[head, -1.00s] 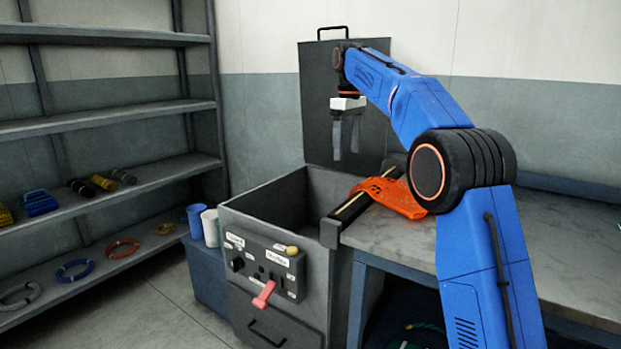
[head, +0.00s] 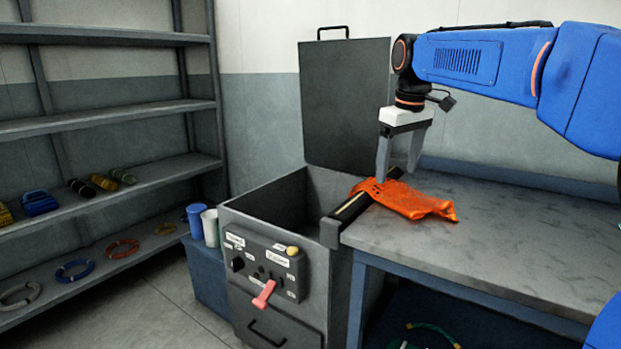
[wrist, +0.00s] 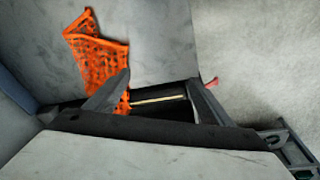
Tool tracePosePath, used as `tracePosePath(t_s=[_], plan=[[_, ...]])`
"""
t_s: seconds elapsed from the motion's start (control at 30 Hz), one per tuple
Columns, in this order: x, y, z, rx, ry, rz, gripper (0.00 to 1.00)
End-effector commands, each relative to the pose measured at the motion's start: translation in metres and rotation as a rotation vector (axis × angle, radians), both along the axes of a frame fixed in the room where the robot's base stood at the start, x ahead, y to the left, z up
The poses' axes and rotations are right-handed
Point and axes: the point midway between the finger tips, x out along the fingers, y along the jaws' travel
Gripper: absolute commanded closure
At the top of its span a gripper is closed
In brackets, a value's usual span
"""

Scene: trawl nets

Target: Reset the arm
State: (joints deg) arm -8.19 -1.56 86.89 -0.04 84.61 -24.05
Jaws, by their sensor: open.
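My gripper (head: 398,168) hangs pointing down above the left end of the workbench, open and with nothing between its fingers. In the wrist view its two fingers (wrist: 160,92) stand spread apart. In the head view the orange net piece (head: 415,199) lies below and just right of the fingers, crumpled on the bench top and partly over the dark bar (head: 352,206) at the bench's left edge. The net also shows in the wrist view (wrist: 98,55) beyond the left finger. My blue arm reaches in from the right side of the head view.
A grey box machine (head: 262,205) with its lid (head: 346,105) raised stands left of the bench (head: 500,235). A pink lever (head: 264,295) sticks out of its front. Two cups stand beside it. Shelves (head: 100,186) at left hold coils and spools. The right bench top is clear.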

Motion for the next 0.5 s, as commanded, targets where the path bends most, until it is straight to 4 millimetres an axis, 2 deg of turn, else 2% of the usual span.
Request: tracePosePath(t_s=[0.03, 0.27, 0.5], plan=[[-0.017, -0.006, -0.003, 0.004, -0.01, -0.022, 0.25], [-0.083, -0.028, -0.032, 0.026, -0.054, -0.129, 0.25], [-0.152, -0.047, -0.073, 0.052, -0.099, -0.24, 0.25]])
